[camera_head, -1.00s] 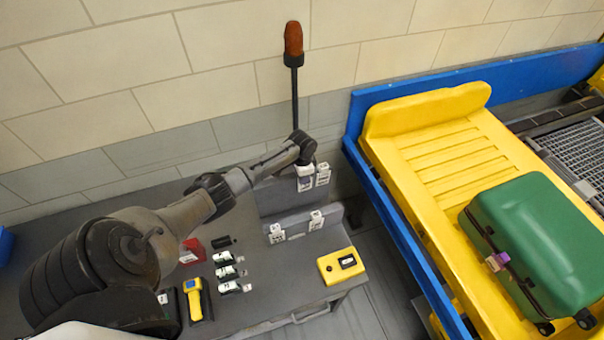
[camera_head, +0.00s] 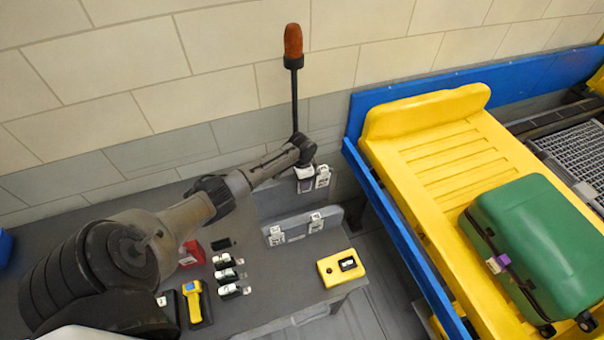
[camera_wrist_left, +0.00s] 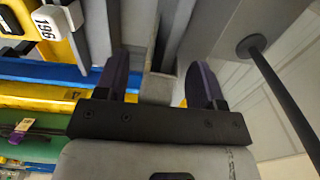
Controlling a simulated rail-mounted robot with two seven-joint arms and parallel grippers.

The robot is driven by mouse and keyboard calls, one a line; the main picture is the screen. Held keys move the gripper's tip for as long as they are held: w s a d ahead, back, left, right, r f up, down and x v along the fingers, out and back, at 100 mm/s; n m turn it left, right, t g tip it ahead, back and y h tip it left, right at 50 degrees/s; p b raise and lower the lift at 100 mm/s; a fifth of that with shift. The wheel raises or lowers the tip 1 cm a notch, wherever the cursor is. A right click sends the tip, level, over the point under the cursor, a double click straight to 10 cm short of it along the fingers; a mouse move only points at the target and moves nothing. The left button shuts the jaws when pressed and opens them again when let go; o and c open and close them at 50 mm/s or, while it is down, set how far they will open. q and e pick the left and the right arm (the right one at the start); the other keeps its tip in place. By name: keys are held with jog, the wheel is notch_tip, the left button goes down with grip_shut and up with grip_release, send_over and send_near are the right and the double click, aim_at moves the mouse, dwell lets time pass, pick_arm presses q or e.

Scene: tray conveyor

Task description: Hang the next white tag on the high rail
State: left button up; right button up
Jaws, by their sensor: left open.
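My left gripper (camera_head: 304,167) is at the high rail, above two white tags. One white tag (camera_head: 304,184) hangs directly below the gripper and is partly hidden by it; another white tag (camera_head: 323,177) hangs just to its right. In the left wrist view, the gripper (camera_wrist_left: 158,88) is open, its dark fingers apart with a grey piece visible between or behind them. I cannot tell whether they touch it. White tags with dark parts (camera_head: 226,275) lie in a column on the grey table. My right gripper is not in view.
A lower grey rail (camera_head: 296,229) carries two white tags. A yellow box (camera_head: 341,268) with a small display sits at the table's right end. A yellow handheld device (camera_head: 195,301) and a red item (camera_head: 192,254) lie left. A dark pole (camera_head: 294,95) rises behind the gripper.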

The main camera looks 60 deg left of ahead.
pick_arm(q)
notch_tip(320, 180, up, 14)
jog(key=shift+b, duration=0.35)
jog(key=shift+f, duration=0.15)
jog(key=w+d+r+t+y, duration=0.4)
jog(key=w+d+r+t, duration=0.1)
jog(key=r, duration=0.5)
jog(key=s+d+t+p, duration=0.2)
jog(key=s+d+t, duration=0.25)
jog(key=d, duration=0.95)
jog(key=s+d+f+g+h+p, duration=0.1)
jog(key=s+d+f+g, duration=0.1)
jog(key=s, duration=0.6)
jog(key=s+d+f+g+h+p, duration=0.1)
jog(key=s+d+f+g+p, duration=0.1)
jog(key=s+d, duration=0.5)
jog(key=s+d+f+g+h+p, duration=0.2)
jog(key=s+d+f, duration=0.2)
jog(key=s, duration=0.7)
jog(key=shift+d+f, duration=0.35)
jog(key=shift+d, duration=0.2)
